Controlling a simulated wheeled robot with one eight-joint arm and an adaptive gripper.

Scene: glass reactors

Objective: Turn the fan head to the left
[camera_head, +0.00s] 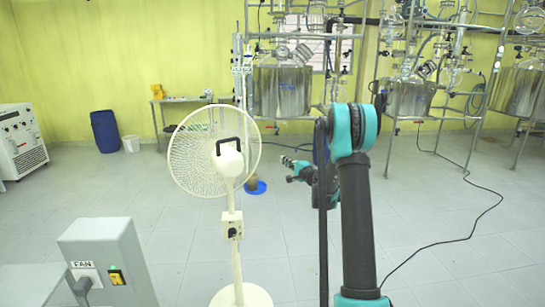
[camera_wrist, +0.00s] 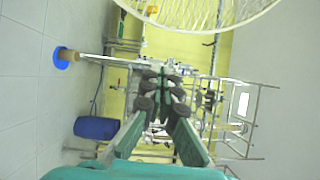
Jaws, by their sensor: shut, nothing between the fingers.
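A cream standing fan (camera_head: 230,225) stands upright at the centre left in the head view. Its round caged fan head (camera_head: 190,150) faces away from me, towards the back left, and a black handle sits on its motor housing (camera_head: 229,158). In the wrist view, part of the fan cage (camera_wrist: 200,14) crosses the top edge. My gripper (camera_head: 287,168) is to the right of the fan head in the head view, apart from it. It also shows in the wrist view (camera_wrist: 163,72), with its fingertips together and nothing between them.
A grey box labelled FAN (camera_head: 108,262) with a yellow switch stands at the front left. A blue disc with a brown object (camera_head: 255,187) lies on the floor behind the fan. A blue barrel (camera_head: 105,132) and steel reactor frames (camera_head: 282,90) stand further back. Open tiled floor surrounds the fan.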

